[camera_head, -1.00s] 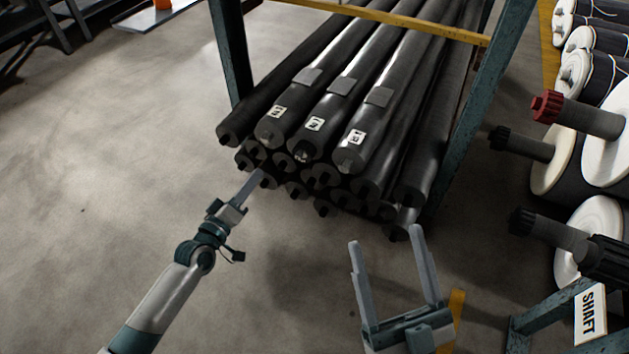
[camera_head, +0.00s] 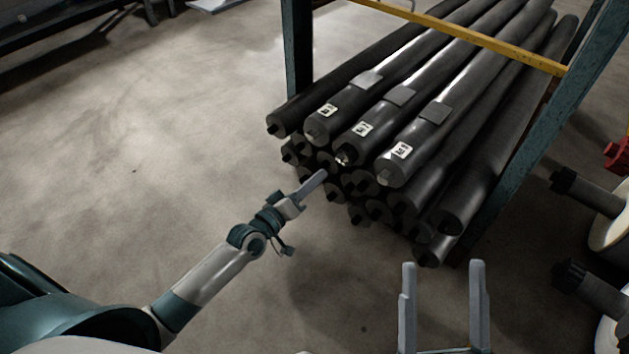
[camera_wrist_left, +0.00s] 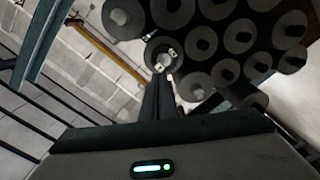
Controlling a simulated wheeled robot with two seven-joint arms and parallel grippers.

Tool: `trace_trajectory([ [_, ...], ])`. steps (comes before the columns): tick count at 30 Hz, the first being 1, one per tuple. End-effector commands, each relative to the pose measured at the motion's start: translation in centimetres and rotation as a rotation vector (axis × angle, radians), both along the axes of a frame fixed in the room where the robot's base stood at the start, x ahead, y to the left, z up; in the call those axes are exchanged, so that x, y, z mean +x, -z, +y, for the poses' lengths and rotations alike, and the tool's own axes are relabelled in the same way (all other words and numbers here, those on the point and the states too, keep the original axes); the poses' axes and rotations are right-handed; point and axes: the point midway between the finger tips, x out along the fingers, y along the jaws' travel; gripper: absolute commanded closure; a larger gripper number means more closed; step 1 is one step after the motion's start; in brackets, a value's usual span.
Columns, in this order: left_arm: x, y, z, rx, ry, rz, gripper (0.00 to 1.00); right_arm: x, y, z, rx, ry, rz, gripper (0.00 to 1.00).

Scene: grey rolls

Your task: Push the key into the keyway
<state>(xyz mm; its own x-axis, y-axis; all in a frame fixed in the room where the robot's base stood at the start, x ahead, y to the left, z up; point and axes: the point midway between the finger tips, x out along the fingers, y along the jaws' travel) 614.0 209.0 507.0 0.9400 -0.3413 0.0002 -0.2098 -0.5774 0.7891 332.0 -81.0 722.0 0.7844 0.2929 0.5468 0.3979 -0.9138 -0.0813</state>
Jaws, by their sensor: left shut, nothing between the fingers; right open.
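My left gripper (camera_head: 325,173) is shut and empty, its fingers pointing at the front ends of the stacked dark rolls. Its tips are just below and left of the middle labelled roll (camera_head: 365,139), close to its end face. Small bright bits (camera_head: 342,159) show on that end; I cannot tell key from keyway there. In the left wrist view, the dark fingers (camera_wrist_left: 157,90) reach up towards a roll end (camera_wrist_left: 163,54) with a pale ring and small bright pieces. Whether the tips touch it I cannot tell. My right gripper (camera_head: 443,264) is open and empty at the bottom of the head view.
More dark rolls (camera_head: 430,215) lie stacked around and below the labelled ones. A teal rack post (camera_head: 545,135) and a yellow bar (camera_head: 480,37) frame the stack. Shafts with dark ends (camera_head: 585,190) stick out at right. The floor (camera_head: 130,160) at left is clear.

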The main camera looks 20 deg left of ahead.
Motion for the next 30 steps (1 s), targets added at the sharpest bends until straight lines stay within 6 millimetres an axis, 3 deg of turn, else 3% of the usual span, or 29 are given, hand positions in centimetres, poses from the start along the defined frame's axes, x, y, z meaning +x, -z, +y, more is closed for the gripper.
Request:
trace_trajectory([
  [15,4.3,0.1,-1.6,-0.001,0.0,-0.001,1.0,0.5,-2.2,-1.5,0.032,0.028,-0.138,0.31],
  [30,4.9,0.0,-1.8,0.0,0.0,0.0,1.0,0.7,-3.1,-1.7,0.046,0.036,-0.171,0.31],
])
